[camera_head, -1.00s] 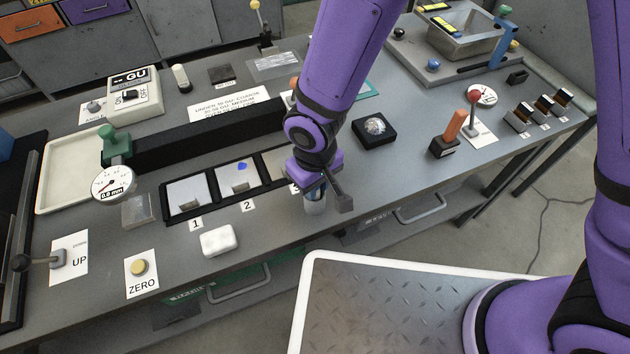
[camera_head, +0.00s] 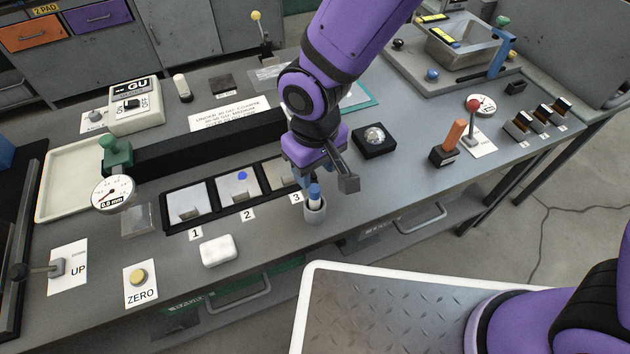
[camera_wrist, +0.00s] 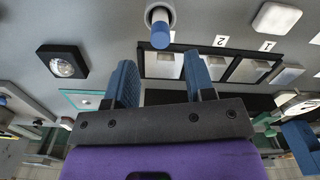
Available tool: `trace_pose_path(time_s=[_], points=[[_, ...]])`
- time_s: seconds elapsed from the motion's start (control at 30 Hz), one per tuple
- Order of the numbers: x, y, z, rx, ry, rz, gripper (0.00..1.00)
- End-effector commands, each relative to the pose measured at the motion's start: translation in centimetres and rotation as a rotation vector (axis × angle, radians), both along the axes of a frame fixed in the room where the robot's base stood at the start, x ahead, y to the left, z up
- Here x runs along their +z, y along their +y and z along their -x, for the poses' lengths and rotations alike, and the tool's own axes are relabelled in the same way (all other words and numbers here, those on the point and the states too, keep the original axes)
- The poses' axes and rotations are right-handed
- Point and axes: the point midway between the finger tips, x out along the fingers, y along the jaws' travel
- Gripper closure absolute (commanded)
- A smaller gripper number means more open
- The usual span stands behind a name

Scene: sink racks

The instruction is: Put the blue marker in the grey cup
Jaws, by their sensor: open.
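The grey cup (camera_head: 315,213) stands near the front edge of the bench, to the right of the label 3. The blue marker (camera_head: 314,191) stands in the cup with its blue end up; it also shows in the wrist view (camera_wrist: 160,36), with the light cup (camera_wrist: 152,10) around its lower part. My gripper (camera_head: 306,183) is just behind and above the cup. In the wrist view its blue fingers (camera_wrist: 160,82) are apart with nothing between them. The marker is beyond the fingertips, apart from them. The bottom of the marker is hidden inside the cup.
Three black-framed trays (camera_head: 238,187) lie left of the cup. A white block (camera_head: 217,250) lies at the front left. A black box with a clear dome (camera_head: 374,139) and a block with an orange lever (camera_head: 452,140) are to the right. The bench between is clear.

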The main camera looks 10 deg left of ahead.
Motion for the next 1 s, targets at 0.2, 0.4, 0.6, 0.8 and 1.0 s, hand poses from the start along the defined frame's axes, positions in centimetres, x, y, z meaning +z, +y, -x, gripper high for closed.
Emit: trace_pose_path(time_s=[0.2,0.4,0.6,0.8,1.0], points=[[2.9,0.0,0.0,-0.001,-0.001,-0.001,0.51],[3.8,0.0,0.0,0.001,0.001,0.001,0.51],[3.8,0.0,0.0,0.000,0.001,0.001,0.51],[6.4,-2.4,-1.9,-0.055,-0.034,-0.014,0.51],[12.4,-9.2,-5.1,-0.195,-0.114,-0.043,0.51]])
